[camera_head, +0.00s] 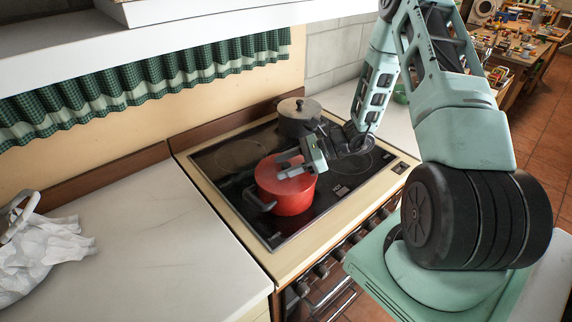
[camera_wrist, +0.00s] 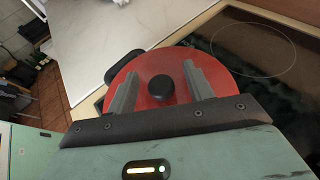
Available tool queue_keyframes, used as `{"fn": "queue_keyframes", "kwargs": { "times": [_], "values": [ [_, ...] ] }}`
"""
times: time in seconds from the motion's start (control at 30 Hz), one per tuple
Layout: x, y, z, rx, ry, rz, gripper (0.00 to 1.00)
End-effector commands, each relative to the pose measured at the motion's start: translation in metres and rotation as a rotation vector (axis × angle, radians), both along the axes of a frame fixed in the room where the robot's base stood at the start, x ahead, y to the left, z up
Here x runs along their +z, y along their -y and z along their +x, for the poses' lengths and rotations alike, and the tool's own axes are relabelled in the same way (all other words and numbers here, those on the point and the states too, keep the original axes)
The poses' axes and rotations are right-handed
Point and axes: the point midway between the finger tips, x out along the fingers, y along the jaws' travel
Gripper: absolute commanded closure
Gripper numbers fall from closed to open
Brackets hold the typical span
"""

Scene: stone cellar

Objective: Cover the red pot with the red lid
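The red pot (camera_head: 288,198) stands on the black cooktop, with a dark side handle toward the front left. The red lid (camera_head: 268,174) covers its top and appears to lie on the rim; any small gap cannot be made out. In the wrist view the lid (camera_wrist: 150,68) is a red disc with a black knob (camera_wrist: 160,89) in its middle. My gripper (camera_head: 284,164) is just above the lid. In the wrist view its two fingers (camera_wrist: 160,72) are apart, one on each side of the knob, with visible space between. A dark pot handle (camera_wrist: 122,67) shows beyond the lid.
A white shelf (camera_head: 150,35) overhangs the back.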

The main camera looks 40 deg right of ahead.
Motion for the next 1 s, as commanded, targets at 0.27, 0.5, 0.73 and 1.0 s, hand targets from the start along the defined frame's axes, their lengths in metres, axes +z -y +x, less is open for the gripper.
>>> {"fn": "queue_keyframes", "kwargs": {
  "times": [0.27, 0.5, 0.73, 1.0],
  "values": [
    [0.001, 0.005, -0.002, -0.001, 0.001, -0.002, 0.48],
    [0.014, 0.038, -0.021, -0.006, 0.003, -0.004, 0.48],
    [0.035, 0.081, -0.048, -0.004, 0.003, -0.004, 0.48],
    [0.057, 0.122, -0.074, -0.002, 0.002, -0.004, 0.48]
  ]
}}
